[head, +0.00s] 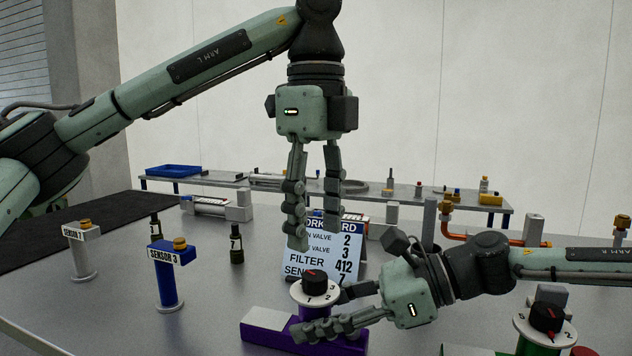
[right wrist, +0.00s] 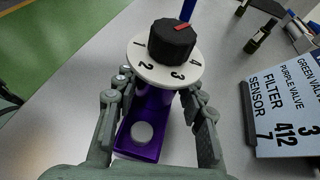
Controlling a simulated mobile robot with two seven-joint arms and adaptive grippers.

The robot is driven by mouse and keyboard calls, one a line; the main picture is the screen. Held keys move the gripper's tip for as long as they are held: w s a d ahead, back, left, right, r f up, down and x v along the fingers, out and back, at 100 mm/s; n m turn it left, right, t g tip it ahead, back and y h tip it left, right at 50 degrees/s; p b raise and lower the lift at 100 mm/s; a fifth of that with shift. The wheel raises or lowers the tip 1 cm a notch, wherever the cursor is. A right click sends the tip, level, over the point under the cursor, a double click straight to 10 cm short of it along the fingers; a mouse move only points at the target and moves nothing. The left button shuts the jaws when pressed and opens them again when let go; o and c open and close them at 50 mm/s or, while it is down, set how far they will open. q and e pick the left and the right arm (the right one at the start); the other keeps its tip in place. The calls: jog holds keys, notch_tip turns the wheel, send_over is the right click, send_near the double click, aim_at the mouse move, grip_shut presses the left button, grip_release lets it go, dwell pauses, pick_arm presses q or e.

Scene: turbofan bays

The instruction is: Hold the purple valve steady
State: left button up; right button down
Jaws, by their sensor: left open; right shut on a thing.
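The purple valve (head: 262,338) stands on the table at the lower middle of the head view. It has a white numbered dial and a black knob (head: 315,282) with a red mark. In the right wrist view the purple valve (right wrist: 150,105) is between my fingers, with its knob (right wrist: 172,42) above them. My right gripper (head: 335,308) comes in from the right and is shut on the valve below the dial. My left gripper (head: 315,235) is open and empty, pointing down above the valve, in front of the work card (head: 335,262). The card's text is partly hidden in the head view.
A blue sensor 3 post (head: 167,280) and a white sensor post (head: 84,255) stand at the left. A green valve (head: 540,335) is at the lower right. A long shelf (head: 400,192) with parts runs behind.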

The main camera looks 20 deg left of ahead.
aim_at(316, 276)
jog(key=shift+s+f, duration=0.1)
pick_arm(q)
notch_tip(316, 276, up, 6)
jog(key=shift+f, duration=0.15)
pick_arm(e)
jog(key=c, duration=0.8)
grip_release()
jog(key=shift+c, duration=0.2)
